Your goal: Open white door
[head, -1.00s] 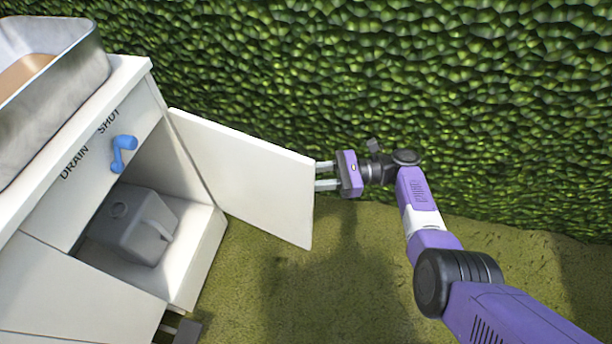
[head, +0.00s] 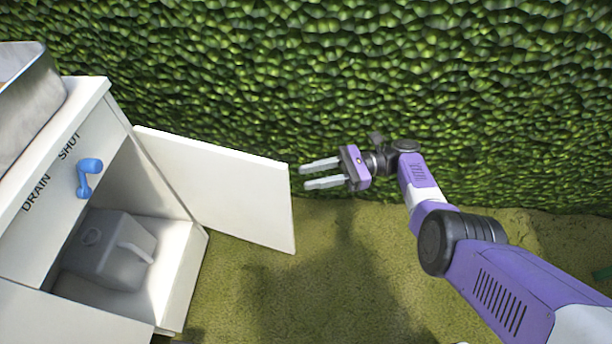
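The white door (head: 225,190) of the cabinet stands swung wide open in the head view, its free edge pointing right. The cabinet's interior shows behind it, with a grey jug-like container (head: 112,250) on the cabinet floor (head: 165,290). My gripper (head: 321,174) is to the right of the door's free edge. Its two fingers are spread apart and point left toward the door. A small gap shows between the fingertips and the door, and nothing is between the fingers.
A blue lever (head: 87,178) sits on the cabinet front by the words DRAIN and SHUT. A metal basin (head: 35,105) is on top. A green hedge (head: 350,70) runs behind the door and arm. The grassy ground (head: 330,270) right of the cabinet is clear.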

